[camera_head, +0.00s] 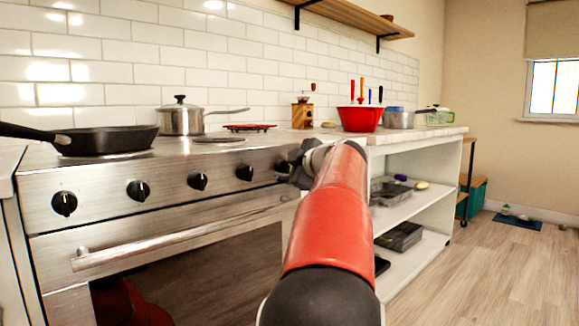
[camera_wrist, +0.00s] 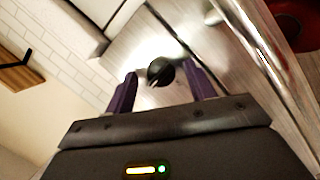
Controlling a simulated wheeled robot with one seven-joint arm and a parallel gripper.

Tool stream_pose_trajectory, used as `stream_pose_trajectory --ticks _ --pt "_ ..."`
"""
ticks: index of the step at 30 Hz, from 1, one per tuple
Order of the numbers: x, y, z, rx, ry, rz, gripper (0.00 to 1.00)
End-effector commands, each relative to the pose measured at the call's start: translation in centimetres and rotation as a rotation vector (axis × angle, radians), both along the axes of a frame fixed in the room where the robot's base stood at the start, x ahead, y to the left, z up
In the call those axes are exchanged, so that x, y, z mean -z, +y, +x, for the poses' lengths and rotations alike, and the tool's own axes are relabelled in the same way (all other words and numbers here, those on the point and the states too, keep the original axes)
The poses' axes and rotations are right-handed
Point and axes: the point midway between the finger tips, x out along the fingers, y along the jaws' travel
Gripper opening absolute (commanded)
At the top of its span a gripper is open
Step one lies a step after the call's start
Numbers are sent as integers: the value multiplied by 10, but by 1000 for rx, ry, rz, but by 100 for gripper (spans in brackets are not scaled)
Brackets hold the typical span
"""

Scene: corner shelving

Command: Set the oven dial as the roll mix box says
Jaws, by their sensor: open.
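The oven (camera_head: 110,205) has a row of several black dials along its steel front in the head view. My gripper (camera_wrist: 160,80) is open in the wrist view, with its two purple fingers on either side of one black dial (camera_wrist: 161,71). I cannot tell whether the fingers touch it. In the head view my gripper (camera_head: 299,160) is at the right end of the dial row, partly hidden by my red arm. Another dial (camera_head: 245,172) shows just left of it. No roll mix box can be made out in either view.
A black pan (camera_head: 105,138) and a steel pot (camera_head: 181,118) stand on the stovetop. The oven handle (camera_head: 180,237) runs below the dials. A red bowl (camera_head: 360,117) with utensils stands on the counter at right, above open shelves (camera_head: 415,200).

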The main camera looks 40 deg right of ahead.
Motion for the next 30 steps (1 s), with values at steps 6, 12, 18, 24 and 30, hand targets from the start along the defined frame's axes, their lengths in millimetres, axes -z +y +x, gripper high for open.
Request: stream_pose_trajectory --ticks 6,12,18,24,30 --pt "1 -1 3 0 0 0 55" --pt "1 0 3 0 0 0 40" --pt "1 0 3 0 0 0 14" --pt "1 0 3 -1 1 9 11" --pt "0 -1 3 0 6 67 11"
